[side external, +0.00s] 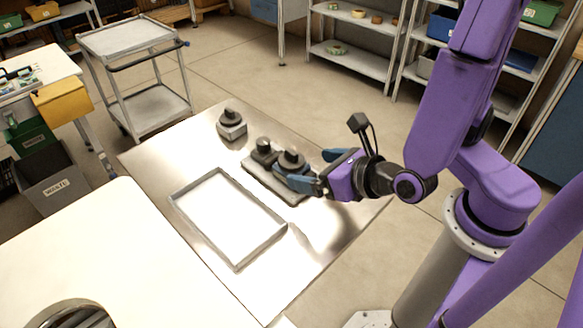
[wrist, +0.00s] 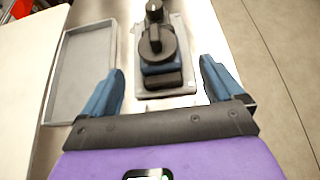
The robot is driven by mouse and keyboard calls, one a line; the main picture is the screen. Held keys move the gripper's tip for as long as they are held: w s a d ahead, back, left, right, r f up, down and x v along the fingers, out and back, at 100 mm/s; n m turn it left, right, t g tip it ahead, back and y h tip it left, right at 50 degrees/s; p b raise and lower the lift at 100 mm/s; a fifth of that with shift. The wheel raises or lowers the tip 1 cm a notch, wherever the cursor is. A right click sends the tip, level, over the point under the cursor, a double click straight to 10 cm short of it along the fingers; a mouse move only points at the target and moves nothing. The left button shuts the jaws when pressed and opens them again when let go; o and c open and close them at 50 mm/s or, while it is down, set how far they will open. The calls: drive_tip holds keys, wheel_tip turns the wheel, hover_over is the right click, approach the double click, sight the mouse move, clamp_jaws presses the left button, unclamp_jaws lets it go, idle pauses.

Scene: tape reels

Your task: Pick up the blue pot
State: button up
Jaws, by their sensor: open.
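A pot with a dark round knob and a blue band on its body (wrist: 160,68) stands on a grey board (wrist: 187,48). In the side view its dark knob (side external: 291,158) shows, and my gripper hides much of its body. My gripper (wrist: 161,72) is open and empty. In the wrist view its two blue fingers lie to either side of the pot's near part, with gaps on both sides. In the side view my gripper (side external: 312,168) is low at the right end of the board. I cannot tell whether a finger touches anything.
A smaller dark knobbed piece (side external: 264,150) stands on the board beyond the pot. Another dark knobbed piece with a grey base (side external: 232,127) stands farther back. An empty grey-rimmed tray (side external: 184,221) lies left of the board on the metal table (side external: 152,156).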

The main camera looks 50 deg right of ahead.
sight(299, 166)
drive_tip(key=shift+x, duration=3.85)
drive_tip(key=c, duration=1.2)
drive_tip(key=shift+c, duration=1.1)
drive_tip(key=shift+r, duration=0.1)
